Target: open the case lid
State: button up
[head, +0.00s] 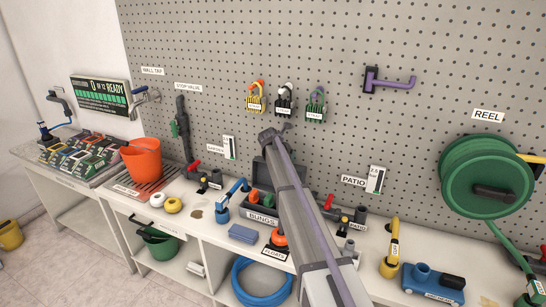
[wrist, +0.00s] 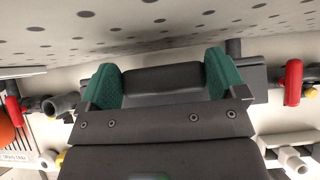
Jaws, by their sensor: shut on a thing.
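The dark grey case (head: 263,217) labelled BUNGS stands on the bench against the pegboard. Orange and green pieces show inside it. A dark panel, which looks like its lid (head: 259,170), stands raised at the back, partly behind my arm. In the wrist view my gripper (wrist: 160,76) has its two green fingers shut on a black bar-like part, which looks like part of the lid. In the head view my arm hides the gripper and its contact with the lid, so the exact lid angle cannot be told.
Red-handled valves stand left (head: 194,166) and right (head: 328,202) of the case. The pegboard (head: 200,60) rises just behind, with coloured straps (head: 284,100) above. A blue sponge (head: 243,233) lies in front.

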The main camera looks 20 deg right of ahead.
jog(key=shift+w+d, duration=0.15)
dwell(0.3)
jog(key=o, duration=1)
jog(key=p+v, duration=0.2)
jog(key=v, duration=0.1)
jog(key=shift+w+d+r, duration=0.1)
jog(key=shift+d, duration=0.05)
jog(key=s+a, duration=0.8)
jog(key=s, duration=0.1)
jog(key=shift+s, duration=0.3)
